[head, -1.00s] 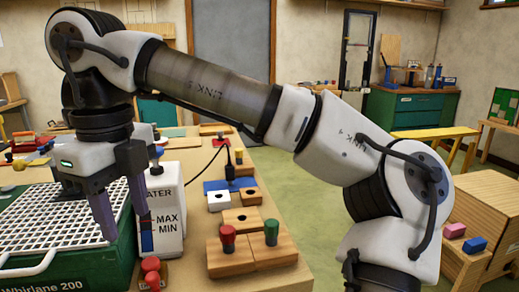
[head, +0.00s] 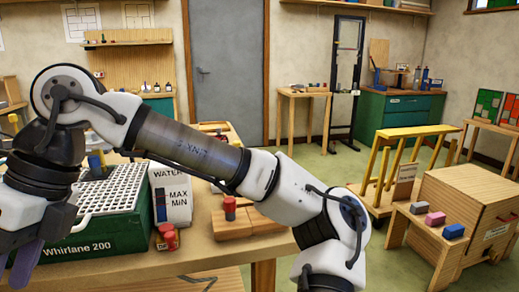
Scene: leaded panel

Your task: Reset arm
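My gripper (head: 25,262) hangs at the lower left of the head view, in front of the green Whirlane 200 machine (head: 100,232). One dark finger shows there; the rest of the gripper is cut off by the picture's left edge, so its opening cannot be judged. My arm reaches from the lower middle up and over to the left.
A white water box (head: 172,200) stands beside the machine, with red knobs (head: 167,237) in front of it. Wooden blocks (head: 262,228) with a red-topped peg (head: 230,208) lie on the bench.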

